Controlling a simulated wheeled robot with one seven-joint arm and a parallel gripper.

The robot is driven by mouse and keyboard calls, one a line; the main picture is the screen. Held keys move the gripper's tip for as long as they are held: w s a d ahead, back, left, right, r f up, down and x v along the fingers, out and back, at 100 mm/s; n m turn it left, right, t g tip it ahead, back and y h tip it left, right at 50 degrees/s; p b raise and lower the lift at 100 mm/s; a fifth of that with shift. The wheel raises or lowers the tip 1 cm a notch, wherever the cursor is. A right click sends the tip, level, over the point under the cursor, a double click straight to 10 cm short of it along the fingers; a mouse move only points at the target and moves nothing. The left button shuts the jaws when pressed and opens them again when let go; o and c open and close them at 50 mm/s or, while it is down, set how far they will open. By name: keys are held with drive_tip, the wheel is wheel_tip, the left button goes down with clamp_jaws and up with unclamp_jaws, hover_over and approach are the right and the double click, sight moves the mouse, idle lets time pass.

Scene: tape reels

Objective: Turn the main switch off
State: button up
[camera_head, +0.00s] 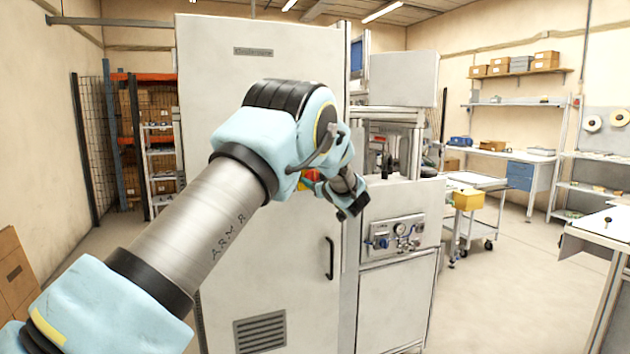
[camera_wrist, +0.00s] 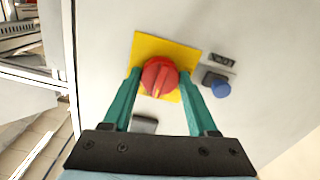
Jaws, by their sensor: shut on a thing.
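The main switch is a round red rotary knob (camera_wrist: 160,76) on a yellow square plate (camera_wrist: 187,58), fixed to a light grey cabinet door. In the wrist view my gripper (camera_wrist: 160,80) has its two green fingers on either side of the red knob, shut on it. A pale pointer mark on the knob faces the lower edge of the wrist picture. In the head view my arm reaches across the cabinet (camera_head: 265,60). My gripper (camera_head: 310,182) is mostly hidden there behind my wrist, with a little red and yellow showing beside it.
A blue button (camera_wrist: 221,89) and a small dark label (camera_wrist: 222,60) sit beside the plate. The cabinet has a black door handle (camera_head: 329,258). A panel with gauges (camera_head: 393,237) stands to the right. A cart carries a yellow bin (camera_head: 468,199). Open floor lies at the right.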

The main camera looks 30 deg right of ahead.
drive_tip(key=c, duration=0.6)
